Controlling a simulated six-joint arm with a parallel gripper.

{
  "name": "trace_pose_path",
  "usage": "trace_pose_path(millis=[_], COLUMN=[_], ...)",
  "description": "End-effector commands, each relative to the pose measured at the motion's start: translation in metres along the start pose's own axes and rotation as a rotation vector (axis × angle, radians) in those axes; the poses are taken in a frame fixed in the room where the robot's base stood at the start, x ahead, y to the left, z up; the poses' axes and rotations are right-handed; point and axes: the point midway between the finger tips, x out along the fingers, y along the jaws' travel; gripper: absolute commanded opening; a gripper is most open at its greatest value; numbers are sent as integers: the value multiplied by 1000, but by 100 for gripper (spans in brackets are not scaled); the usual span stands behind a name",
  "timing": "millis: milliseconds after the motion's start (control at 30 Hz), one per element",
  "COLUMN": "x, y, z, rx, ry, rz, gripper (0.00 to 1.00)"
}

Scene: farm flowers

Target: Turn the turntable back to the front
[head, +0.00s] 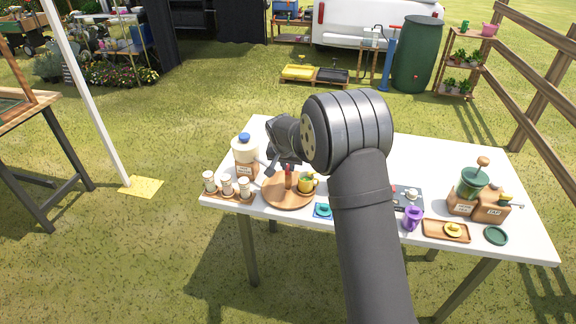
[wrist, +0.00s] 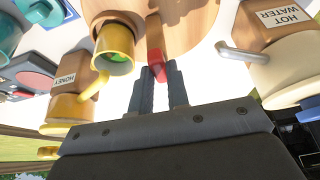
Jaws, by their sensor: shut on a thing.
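The turntable is a round wooden board (head: 275,197) on the white table, left of centre. A red-topped upright handle (head: 288,172) stands on it, and a yellow cup (head: 306,184) with green inside stands to the handle's right. In the wrist view the wooden board (wrist: 195,22) fills the top, with the yellow cup (wrist: 114,48) left of the handle. My gripper (wrist: 161,80) is shut on the red end (wrist: 155,64) of the handle, one dark finger on each side. In the head view my wrist partly hides the fingers.
A hot water dispenser (head: 246,162) and a wooden rack of small jars (head: 230,196) stand close on the left. A blue coaster (head: 323,211), a purple mug (head: 412,218), a wooden tray (head: 446,236) and wooden-based dispensers (head: 466,195) lie to the right.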

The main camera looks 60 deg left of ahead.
Motion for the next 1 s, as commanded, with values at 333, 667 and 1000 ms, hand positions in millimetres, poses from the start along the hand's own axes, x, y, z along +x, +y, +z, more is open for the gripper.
trace_pose_path(millis=[333,667,1000], x=[0,1,1], y=[-2,-2,-3], z=[0,1,0], rx=[52,189,347], ry=[-1,-2,-2], rz=[22,81,146], gripper=[0,0,0])
